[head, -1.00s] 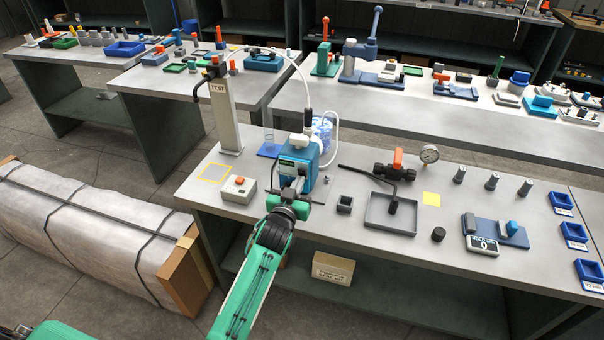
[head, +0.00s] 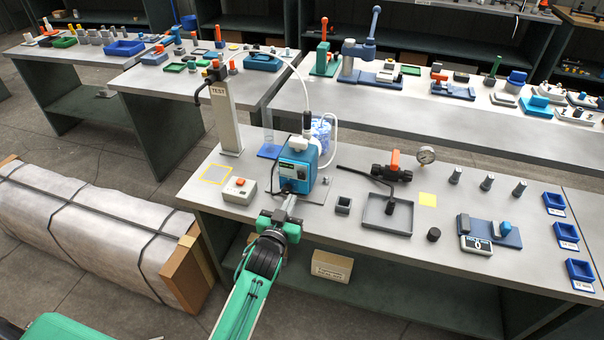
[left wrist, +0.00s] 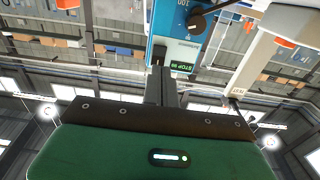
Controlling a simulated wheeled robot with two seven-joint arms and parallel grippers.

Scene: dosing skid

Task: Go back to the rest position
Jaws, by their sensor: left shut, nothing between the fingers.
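My left gripper (head: 284,207) is at the front edge of the near bench, just in front of the blue dosing pump (head: 299,172). Its fingers are shut with nothing between them. In the left wrist view the shut fingers (left wrist: 161,86) point at the pump's blue face (left wrist: 182,40), which shows a small green display reading STOP. I cannot tell whether the fingertips touch the pump. A green part of my own body shows at the bottom left of the head view. My right gripper is not in view.
The near bench (head: 340,240) carries a button box (head: 239,190), a TEST post (head: 226,120), a grey tray (head: 380,228), a gauge (head: 426,155) and blue bins (head: 566,236). A wrapped bundle (head: 85,225) lies on the floor at left. A cardboard box (head: 331,266) sits below.

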